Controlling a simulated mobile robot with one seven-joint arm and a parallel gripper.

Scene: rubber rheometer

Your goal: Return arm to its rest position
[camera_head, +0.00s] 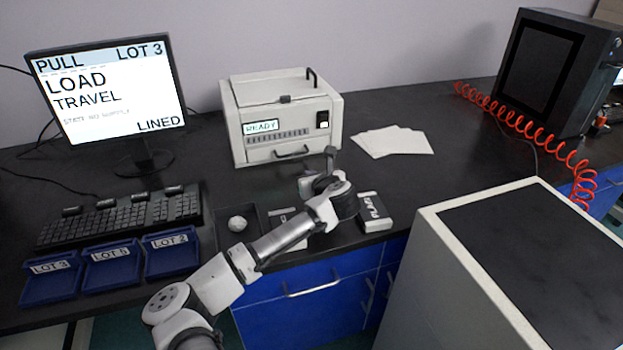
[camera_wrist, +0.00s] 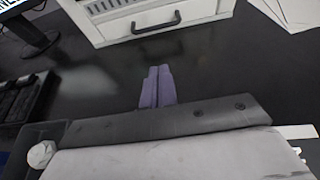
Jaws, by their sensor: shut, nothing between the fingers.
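My arm reaches from the bottom of the head view up and right over the black bench (camera_head: 190,135). In the wrist view my gripper (camera_wrist: 158,72) is shut, its two purple fingers together with nothing between them. The fingers point toward the front of the white rheometer (camera_head: 285,115), whose dark drawer handle (camera_wrist: 156,24) shows just ahead. In the head view the fingertips are hidden behind my wrist. The rheometer's lid is down and its small screen reads READY.
A dark tray (camera_head: 212,240) with a whitish lump (camera_head: 237,224) lies left of my arm. A box (camera_head: 374,212) lies right of my wrist. Blue lot bins (camera_head: 112,268), a keyboard (camera_head: 120,218) and a monitor (camera_head: 108,92) stand left. White sheets (camera_head: 392,141) and a red coiled hose (camera_head: 520,127) lie right.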

